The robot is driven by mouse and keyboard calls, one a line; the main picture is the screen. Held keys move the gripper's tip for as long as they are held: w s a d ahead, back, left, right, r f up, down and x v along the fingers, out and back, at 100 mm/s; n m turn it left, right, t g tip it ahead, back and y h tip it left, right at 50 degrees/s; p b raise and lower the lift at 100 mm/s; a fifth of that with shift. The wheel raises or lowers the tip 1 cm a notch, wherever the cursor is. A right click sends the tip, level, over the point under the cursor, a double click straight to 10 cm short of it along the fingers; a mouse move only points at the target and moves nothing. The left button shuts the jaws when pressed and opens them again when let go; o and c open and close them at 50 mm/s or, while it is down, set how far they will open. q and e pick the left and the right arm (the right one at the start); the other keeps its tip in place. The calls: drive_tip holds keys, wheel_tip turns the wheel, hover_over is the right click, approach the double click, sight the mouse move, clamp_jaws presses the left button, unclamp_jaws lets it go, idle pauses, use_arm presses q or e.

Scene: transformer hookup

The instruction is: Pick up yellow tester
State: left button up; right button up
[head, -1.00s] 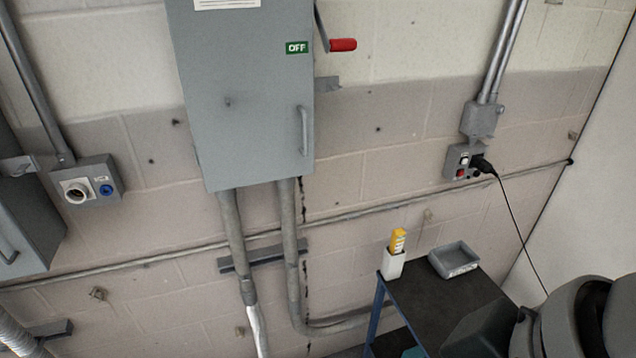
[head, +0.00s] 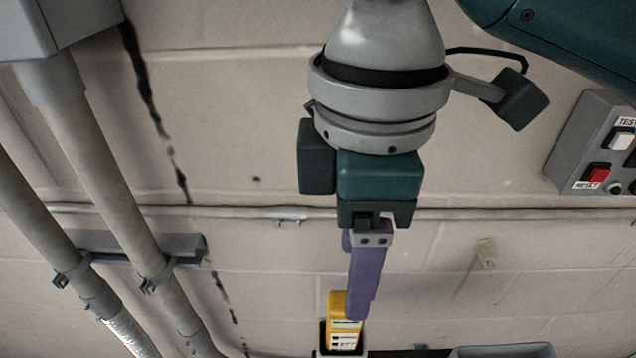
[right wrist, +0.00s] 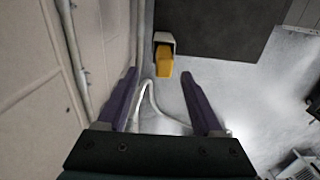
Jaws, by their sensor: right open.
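The yellow tester (head: 338,304) stands upright in a white holder (head: 318,340) at the bottom of the head view. In the right wrist view the tester (right wrist: 164,64) shows ahead, between the lines of the two fingers, with the white holder (right wrist: 164,37) around its far end. My right gripper (head: 358,314) has purple fingers pointing down, and one fingertip overlaps the tester's upper right in the head view. In the right wrist view the gripper (right wrist: 159,73) is open with nothing between its fingers. Whether a finger touches the tester is unclear. My left gripper is out of view.
The holder is at the edge of a dark tabletop (right wrist: 212,28). A grey tray (head: 505,351) is at the bottom right. The block wall (head: 250,120) with conduits (head: 100,190) runs close on the left in the wrist view.

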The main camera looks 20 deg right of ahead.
sight(344, 319)
drive_tip(key=f, duration=0.3)
drive_tip(key=shift+s+a+f, duration=0.25)
drive_tip(key=shift+a+f, duration=0.05)
drive_tip(key=shift+a, duration=0.05)
wheel_tip(344, 319, down, 6)
drive_tip(key=shift+r, duration=0.25)
clamp_jaws()
